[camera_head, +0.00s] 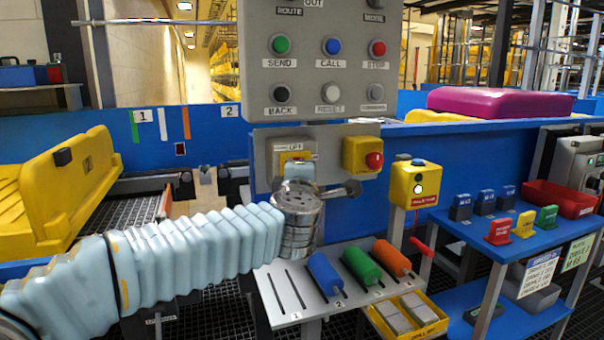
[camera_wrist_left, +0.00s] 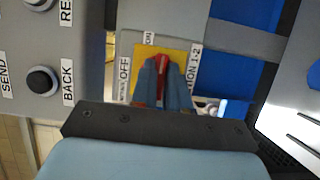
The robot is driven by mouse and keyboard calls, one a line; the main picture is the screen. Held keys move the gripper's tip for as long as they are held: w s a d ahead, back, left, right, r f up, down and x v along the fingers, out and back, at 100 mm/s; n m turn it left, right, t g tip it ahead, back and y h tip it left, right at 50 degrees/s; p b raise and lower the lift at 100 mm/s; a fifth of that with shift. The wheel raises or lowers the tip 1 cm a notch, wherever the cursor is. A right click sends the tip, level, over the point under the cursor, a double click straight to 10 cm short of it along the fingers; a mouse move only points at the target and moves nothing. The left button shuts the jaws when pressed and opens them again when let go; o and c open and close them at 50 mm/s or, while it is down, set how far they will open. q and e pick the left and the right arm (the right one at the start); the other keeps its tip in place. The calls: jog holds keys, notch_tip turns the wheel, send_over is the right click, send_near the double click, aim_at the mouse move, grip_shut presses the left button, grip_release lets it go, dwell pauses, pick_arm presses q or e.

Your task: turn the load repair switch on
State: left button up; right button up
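The load repair switch is on a grey panel left of centre in the head view, with a yellow plate (camera_head: 292,158) and an OFF label above. In the left wrist view its yellow plate (camera_wrist_left: 143,52) shows OFF at the left, ON at the top and a partly hidden station 1-2 label at the right. My left gripper (camera_wrist_left: 163,68) is at the plate, its two fingers close together on either side of the red handle (camera_wrist_left: 161,70). They appear shut on it. The fingers hide most of the handle, so its exact angle is unclear. My right gripper is not in view.
A yellow box with a red button (camera_head: 374,160) sits just right of the switch. A button panel (camera_head: 330,75) hangs above. A yellow box with a green button (camera_head: 417,186) stands further right. Below is a sloped rack (camera_head: 290,300) with blue, green and orange cylinders.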

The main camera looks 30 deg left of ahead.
pick_arm(q)
jog(key=o, duration=0.5)
jog(key=shift+c, duration=0.2)
jog(key=v, duration=1.3)
jog(key=shift+s+d+b, duration=0.2)
jog(key=shift+s+b, duration=0.1)
jog(key=shift+b, duration=0.05)
